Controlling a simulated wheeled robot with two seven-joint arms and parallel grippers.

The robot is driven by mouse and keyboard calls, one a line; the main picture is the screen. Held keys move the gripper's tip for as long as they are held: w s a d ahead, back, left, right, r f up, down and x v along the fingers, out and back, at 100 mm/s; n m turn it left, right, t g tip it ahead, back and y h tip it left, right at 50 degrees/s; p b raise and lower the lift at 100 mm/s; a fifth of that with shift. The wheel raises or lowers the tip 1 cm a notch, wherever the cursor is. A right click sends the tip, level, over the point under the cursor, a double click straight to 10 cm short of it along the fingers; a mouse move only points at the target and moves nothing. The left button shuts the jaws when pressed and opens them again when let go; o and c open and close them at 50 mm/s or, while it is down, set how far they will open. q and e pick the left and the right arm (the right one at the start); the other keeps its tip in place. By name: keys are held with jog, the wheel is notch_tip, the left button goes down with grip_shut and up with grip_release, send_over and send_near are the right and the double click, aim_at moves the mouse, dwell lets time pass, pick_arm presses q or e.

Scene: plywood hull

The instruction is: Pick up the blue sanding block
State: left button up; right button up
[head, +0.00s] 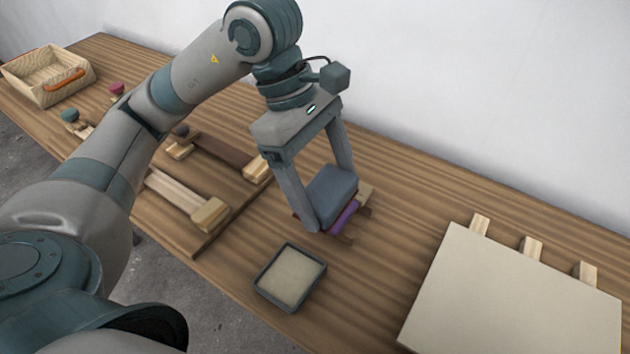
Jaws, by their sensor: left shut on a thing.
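The blue sanding block (333,190) is a dull blue-grey box near the middle of the table in the head view. My left gripper (334,205) points down with one finger on each side of the block and is shut on it. The fingers hide parts of the block's sides. A purple piece (345,217) shows just under the block's lower right edge, beside a small wooden rack (365,192). I cannot tell whether the block touches them. My right gripper is not in view.
A dark-rimmed tray with a beige inside (290,277) lies in front of the gripper. A pale board (515,300) rests over wooden strips at right. Wooden clamp-like pieces (208,213) lie at left. A wooden box (45,75) stands far left. Table right of the gripper is clear.

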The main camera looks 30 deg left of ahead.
pick_arm(q)
jog(key=shift+d+r, duration=0.15)
dwell(0.3)
jog(key=o, duration=0.5)
jog(key=c, duration=0.3)
